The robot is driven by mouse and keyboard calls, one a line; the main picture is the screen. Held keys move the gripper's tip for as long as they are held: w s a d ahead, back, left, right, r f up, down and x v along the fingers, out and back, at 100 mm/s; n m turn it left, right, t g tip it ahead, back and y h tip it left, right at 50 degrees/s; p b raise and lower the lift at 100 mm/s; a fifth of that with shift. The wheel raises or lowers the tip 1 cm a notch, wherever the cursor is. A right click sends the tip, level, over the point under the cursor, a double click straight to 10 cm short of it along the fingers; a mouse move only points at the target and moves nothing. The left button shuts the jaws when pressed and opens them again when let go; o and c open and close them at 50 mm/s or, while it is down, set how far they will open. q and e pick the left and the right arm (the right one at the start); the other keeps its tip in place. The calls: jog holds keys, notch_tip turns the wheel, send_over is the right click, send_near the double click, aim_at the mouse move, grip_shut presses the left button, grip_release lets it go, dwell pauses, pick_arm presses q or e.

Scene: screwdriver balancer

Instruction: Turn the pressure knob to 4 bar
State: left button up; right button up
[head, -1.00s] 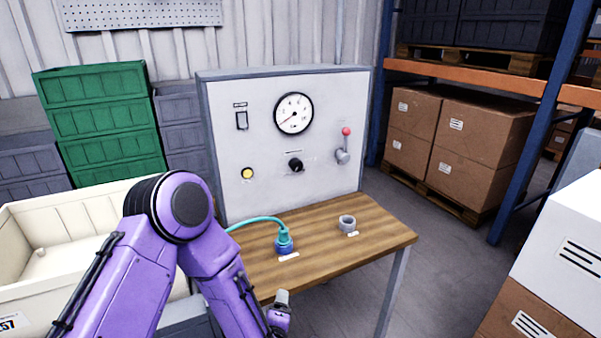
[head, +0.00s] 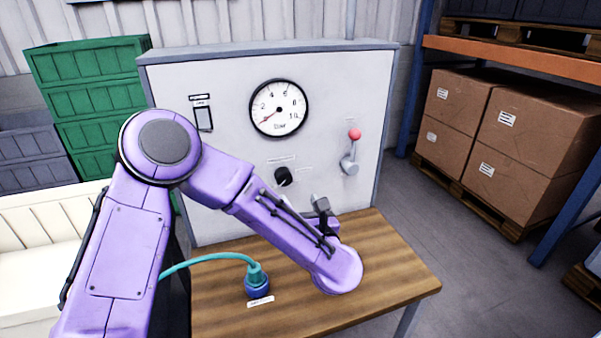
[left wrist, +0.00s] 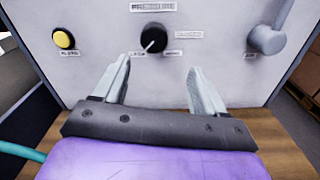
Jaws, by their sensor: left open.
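The black pressure knob (head: 283,176) sits on the panel front below the round gauge (head: 279,108). In the left wrist view the knob (left wrist: 153,38) shows a white pointer line slanting to the lower left. The gauge's red needle points to the lower left, near the bottom of the scale. My left gripper (head: 320,203) is in front of the panel, below and right of the knob in the head view, and mostly hidden by its wrist. In the left wrist view its fingers (left wrist: 160,70) are apart and empty, with the knob beyond their tips, not touched.
A lever with a red ball (head: 354,135) is right of the knob; a switch (head: 203,118) is upper left. The left wrist view shows a yellow button (left wrist: 63,39). A blue connector (head: 257,287) with a teal hose stands on the wooden table (head: 390,285).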

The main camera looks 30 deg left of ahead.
aim_at(285, 181)
pick_arm(q)
jog(key=a, duration=0.2)
jog(key=w+a+r+p, duration=0.1)
jog(key=w+a+p, duration=0.1)
jog(key=a, duration=0.1)
jog(key=shift+w+a+r, duration=0.15)
jog(key=shift+w+a, duration=0.05)
jog(key=shift+a, duration=0.1)
jog(key=w+a, duration=0.1)
jog(key=w+a+f+p, duration=0.1)
jog(key=w, duration=0.1)
jog(key=shift+w+a, duration=0.1)
jog(key=shift+s+r, duration=0.15)
jog(key=shift+s, duration=0.1)
jog(key=shift+w, duration=0.1)
jog(key=c, duration=1.1)
jog(key=shift+o, duration=0.2)
pick_arm(e)
jog(key=r, duration=0.3)
jog(key=shift+s+r, duration=0.2)
jog(key=shift+s, duration=0.2)
